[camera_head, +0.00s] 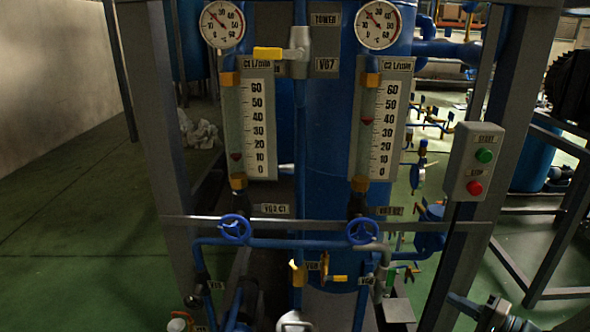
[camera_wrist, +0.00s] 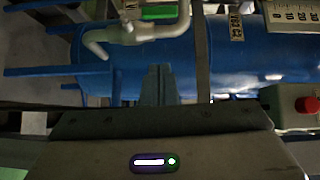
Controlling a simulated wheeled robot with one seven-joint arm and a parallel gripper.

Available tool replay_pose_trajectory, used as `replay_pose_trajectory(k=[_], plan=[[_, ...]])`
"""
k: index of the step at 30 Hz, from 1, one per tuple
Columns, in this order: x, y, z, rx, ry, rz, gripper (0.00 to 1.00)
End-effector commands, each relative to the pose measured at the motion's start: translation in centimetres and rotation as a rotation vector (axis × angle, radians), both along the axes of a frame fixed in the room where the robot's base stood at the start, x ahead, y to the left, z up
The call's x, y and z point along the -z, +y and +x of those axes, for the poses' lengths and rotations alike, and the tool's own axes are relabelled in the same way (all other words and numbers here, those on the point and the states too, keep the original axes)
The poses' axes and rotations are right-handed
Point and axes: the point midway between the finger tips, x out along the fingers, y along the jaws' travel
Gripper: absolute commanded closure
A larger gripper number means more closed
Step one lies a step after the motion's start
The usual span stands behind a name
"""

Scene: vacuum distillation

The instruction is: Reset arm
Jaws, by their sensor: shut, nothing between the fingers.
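My gripper (camera_wrist: 159,85) shows in the wrist view with its two fingers together and nothing between them. Beyond the fingertips is a large blue column (camera_wrist: 225,65), lying sideways in that view. A pale bent pipe (camera_wrist: 110,36) is above and left of the fingers, apart from them as far as I can see. I cannot make out my gripper with certainty in the head view. There the blue column (camera_head: 333,190) stands upright behind two flow meters (camera_head: 258,130) (camera_head: 384,125).
Two blue handwheels (camera_head: 235,229) (camera_head: 362,231) sit below the meters. Yellow-handled valves (camera_head: 297,275) hang lower. A switch box (camera_head: 472,162) with green and red buttons is on the right frame post. Its red button also shows in the wrist view (camera_wrist: 306,104). Green floor (camera_head: 75,240) is clear at left.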

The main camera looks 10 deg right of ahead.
Motion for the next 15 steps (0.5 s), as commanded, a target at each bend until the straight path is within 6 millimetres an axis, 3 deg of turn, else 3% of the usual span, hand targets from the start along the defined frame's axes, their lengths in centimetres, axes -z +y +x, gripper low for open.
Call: replay_pose_trajectory(k=[5,10,15], plan=[[-2.0,4.3,1.7,-0.137,0.097,-0.042,1.00],[-4.8,11.9,3.0,-0.361,0.294,-0.148,1.00],[-7.4,18.8,2.4,-0.539,0.485,-0.302,1.00]])
